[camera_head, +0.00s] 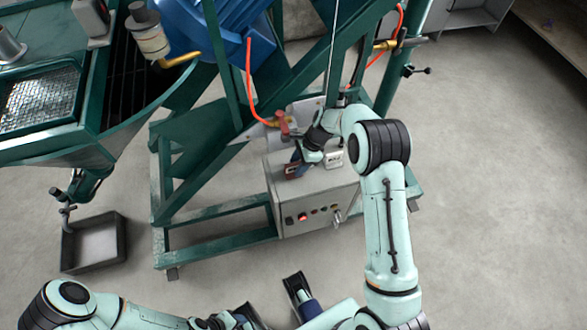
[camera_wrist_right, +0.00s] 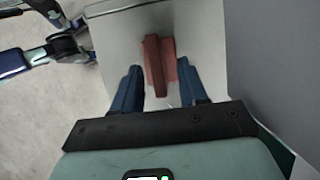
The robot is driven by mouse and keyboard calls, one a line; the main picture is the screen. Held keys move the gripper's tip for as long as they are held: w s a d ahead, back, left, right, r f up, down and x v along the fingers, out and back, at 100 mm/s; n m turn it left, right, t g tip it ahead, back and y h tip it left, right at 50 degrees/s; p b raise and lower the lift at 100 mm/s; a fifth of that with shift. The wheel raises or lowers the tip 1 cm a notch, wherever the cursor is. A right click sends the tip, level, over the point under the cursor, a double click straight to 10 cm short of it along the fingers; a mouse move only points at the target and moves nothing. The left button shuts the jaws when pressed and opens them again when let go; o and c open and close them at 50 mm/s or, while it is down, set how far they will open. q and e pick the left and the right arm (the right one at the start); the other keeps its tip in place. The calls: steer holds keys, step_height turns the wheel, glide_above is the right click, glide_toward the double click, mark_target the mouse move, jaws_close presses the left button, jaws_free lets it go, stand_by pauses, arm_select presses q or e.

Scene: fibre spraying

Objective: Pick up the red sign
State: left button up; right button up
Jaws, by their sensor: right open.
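The red sign (camera_wrist_right: 155,65) stands on the pale top of a grey control box; in the head view the sign (camera_head: 291,171) shows small and partly covered by my right gripper. My right gripper (camera_head: 296,160) is open above the box top. In the right wrist view its two blue fingers (camera_wrist_right: 160,88) point at the sign, one on each side, with gaps between. Contact does not show. My left gripper (camera_head: 273,301) is low at the bottom edge of the head view, apart from the box, with its fingers spread.
The control box (camera_head: 315,205) has buttons on its front and sits within a green steel frame (camera_head: 215,212). A red hose (camera_head: 250,85) and a red-handled valve (camera_head: 284,124) are close behind my right gripper. A dark tray (camera_head: 93,243) lies at left. The floor at right is clear.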

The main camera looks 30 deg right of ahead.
steer(key=shift+w+a+f, duration=0.2)
steer(key=shift+a+f, duration=0.4)
steer(key=shift+a, duration=0.2)
jaws_close()
steer(key=shift+r, duration=0.2)
